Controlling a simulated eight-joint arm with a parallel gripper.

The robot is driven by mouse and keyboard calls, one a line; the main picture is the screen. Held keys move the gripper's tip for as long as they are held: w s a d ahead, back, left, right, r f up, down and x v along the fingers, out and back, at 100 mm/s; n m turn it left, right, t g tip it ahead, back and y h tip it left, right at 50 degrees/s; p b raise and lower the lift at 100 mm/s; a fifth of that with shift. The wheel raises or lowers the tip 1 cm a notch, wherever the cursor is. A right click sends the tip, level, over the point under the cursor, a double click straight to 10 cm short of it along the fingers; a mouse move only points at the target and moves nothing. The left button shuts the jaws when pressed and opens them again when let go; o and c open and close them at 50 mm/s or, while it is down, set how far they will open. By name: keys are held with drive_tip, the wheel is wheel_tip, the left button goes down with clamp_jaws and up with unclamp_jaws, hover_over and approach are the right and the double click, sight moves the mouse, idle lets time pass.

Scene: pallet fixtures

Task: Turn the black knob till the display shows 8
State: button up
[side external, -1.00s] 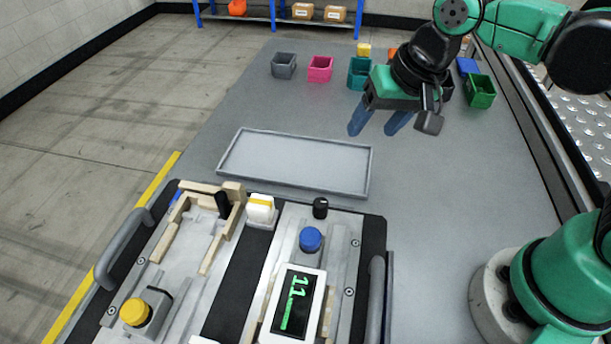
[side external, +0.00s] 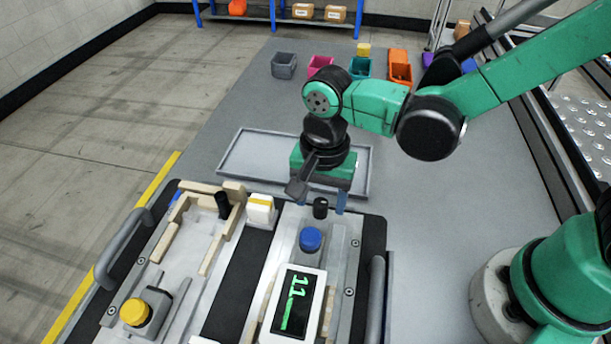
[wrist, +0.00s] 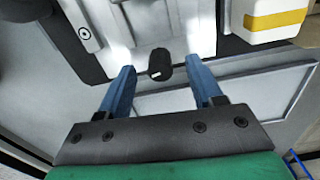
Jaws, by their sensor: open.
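The black knob (side external: 320,208) stands at the far end of the right-hand fixture plate. It also shows in the wrist view (wrist: 159,64), with a pale mark on its top. My gripper (side external: 322,203) is over the near edge of the grey tray, at the knob. In the wrist view my gripper (wrist: 162,80) has its two blue fingers apart, one on each side of the knob, with gaps between. The display (side external: 297,302) on the same plate shows green digits that read like 11, with a green bar below.
A blue button (side external: 310,239) sits between knob and display. A white block with a yellow band (side external: 261,210) stands left of the knob. A yellow button (side external: 135,311) is at the front left. The grey tray (side external: 232,164) lies behind. Several small bins line the back.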

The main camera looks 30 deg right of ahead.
drive_tip(key=shift+f, duration=0.2)
drive_tip(key=shift+c, duration=0.2)
clamp_jaws()
